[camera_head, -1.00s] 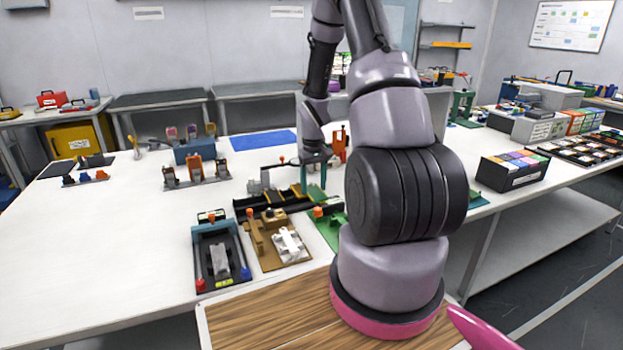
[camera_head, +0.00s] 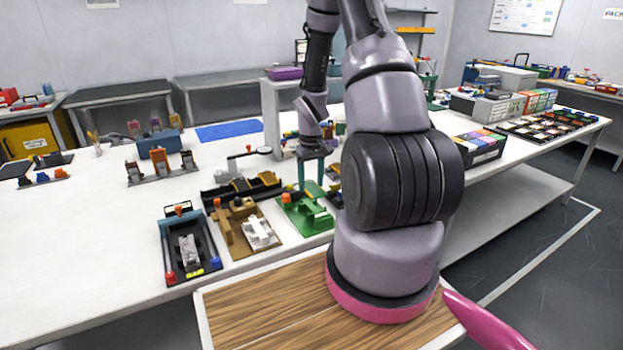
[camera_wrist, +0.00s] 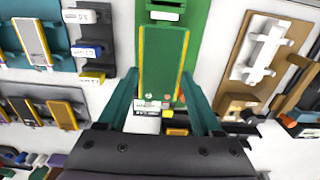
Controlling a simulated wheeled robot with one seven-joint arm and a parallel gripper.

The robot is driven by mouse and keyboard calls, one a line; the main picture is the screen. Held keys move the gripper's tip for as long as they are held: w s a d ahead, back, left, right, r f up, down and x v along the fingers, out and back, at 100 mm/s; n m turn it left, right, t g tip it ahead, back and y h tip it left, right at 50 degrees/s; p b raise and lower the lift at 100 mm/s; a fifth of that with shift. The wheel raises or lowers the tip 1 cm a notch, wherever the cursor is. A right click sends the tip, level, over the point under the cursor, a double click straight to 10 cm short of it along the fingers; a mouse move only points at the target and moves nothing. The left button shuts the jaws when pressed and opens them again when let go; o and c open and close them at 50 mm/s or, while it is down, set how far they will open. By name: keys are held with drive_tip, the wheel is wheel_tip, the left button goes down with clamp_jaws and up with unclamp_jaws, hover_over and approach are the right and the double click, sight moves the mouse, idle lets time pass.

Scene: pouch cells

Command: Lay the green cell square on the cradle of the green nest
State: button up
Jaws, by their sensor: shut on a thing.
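The green cell (camera_wrist: 163,62), a flat green slab with yellow long edges, is between the two teal fingers of my gripper (camera_wrist: 160,78) in the wrist view. The gripper is shut on it. The green nest (camera_wrist: 190,22) shows behind and beyond the cell; the cell hides part of it. In the head view my gripper (camera_head: 314,158) is above the far end of the green nest (camera_head: 308,214), which has a raised green cradle and an orange knob. I cannot tell the gap between cell and cradle.
A brown nest (camera_head: 240,228) with a white cradle stands just left of the green nest in the head view. A dark nest (camera_head: 190,245) is farther left. A dark teal nest holding a grey cell (camera_wrist: 33,42) is on the wrist view's left.

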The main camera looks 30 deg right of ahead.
sight(311, 189)
drive_tip(key=shift+f, duration=3.05)
drive_tip(key=o, duration=1.3)
drive_tip(key=shift+r, duration=3.55)
